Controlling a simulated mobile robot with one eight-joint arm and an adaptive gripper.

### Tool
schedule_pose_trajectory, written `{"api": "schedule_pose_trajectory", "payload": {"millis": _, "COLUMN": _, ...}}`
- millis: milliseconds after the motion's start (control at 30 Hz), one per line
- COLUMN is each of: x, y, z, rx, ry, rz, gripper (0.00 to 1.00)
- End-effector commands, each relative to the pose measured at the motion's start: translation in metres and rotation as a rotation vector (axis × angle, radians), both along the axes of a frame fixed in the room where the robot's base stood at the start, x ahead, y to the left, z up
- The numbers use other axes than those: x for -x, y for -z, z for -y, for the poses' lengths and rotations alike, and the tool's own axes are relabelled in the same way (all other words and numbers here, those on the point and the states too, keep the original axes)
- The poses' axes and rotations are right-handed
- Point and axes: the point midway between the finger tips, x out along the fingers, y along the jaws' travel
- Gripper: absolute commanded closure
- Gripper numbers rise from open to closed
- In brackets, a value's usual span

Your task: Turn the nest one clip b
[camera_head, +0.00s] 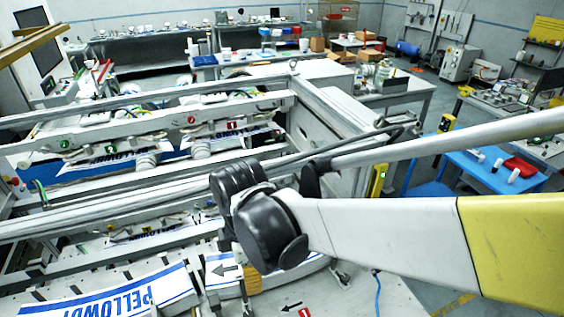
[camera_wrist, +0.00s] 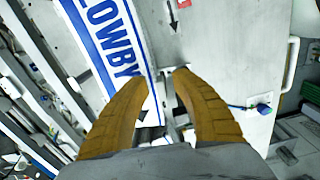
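In the wrist view my gripper (camera_wrist: 161,80) has its two tan fingers apart over the grey machine plate (camera_wrist: 235,55). A narrow metal piece (camera_wrist: 161,98) shows between the fingers; I cannot tell whether it is clip b. A white label with blue lettering (camera_wrist: 112,40) ends beside the left fingertip, its lower part hidden by that finger. In the head view a tan part of my gripper (camera_head: 253,280) shows below the black wrist joint, and the fingertips cannot be made out. The label strip (camera_head: 120,297) lies to its left.
A red marker (camera_head: 305,312) and a black arrow (camera_head: 291,306) lie on the plate near the gripper. Metal rails (camera_head: 110,225) cross the machine at left. A blue-ended connector (camera_wrist: 250,107) and a white handle (camera_wrist: 291,65) stand right of the fingers.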

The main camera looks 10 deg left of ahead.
Motion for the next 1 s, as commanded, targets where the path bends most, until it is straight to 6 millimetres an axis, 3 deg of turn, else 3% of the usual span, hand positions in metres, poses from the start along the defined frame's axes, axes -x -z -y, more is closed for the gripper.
{"api": "schedule_pose_trajectory", "payload": {"millis": 133, "x": 0.0, "y": -0.0003, "z": 0.0, "rx": 0.0, "ry": 0.0, "rz": 0.0, "gripper": 0.69}}
{"api": "schedule_pose_trajectory", "payload": {"millis": 233, "x": 0.0, "y": -0.0004, "z": 0.0, "rx": 0.0, "ry": 0.0, "rz": 0.0, "gripper": 0.98}}
{"api": "schedule_pose_trajectory", "payload": {"millis": 267, "x": 0.0, "y": -0.0004, "z": 0.0, "rx": 0.0, "ry": 0.0, "rz": 0.0, "gripper": 1.0}}
{"api": "schedule_pose_trajectory", "payload": {"millis": 667, "x": 0.0007, "y": 0.0, "z": 0.0003, "rx": 0.0, "ry": 0.035, "rz": 0.0, "gripper": 1.0}}
{"api": "schedule_pose_trajectory", "payload": {"millis": 1000, "x": 0.0053, "y": 0.0012, "z": 0.0015, "rx": 0.0, "ry": 0.251, "rz": 0.0, "gripper": 1.0}}
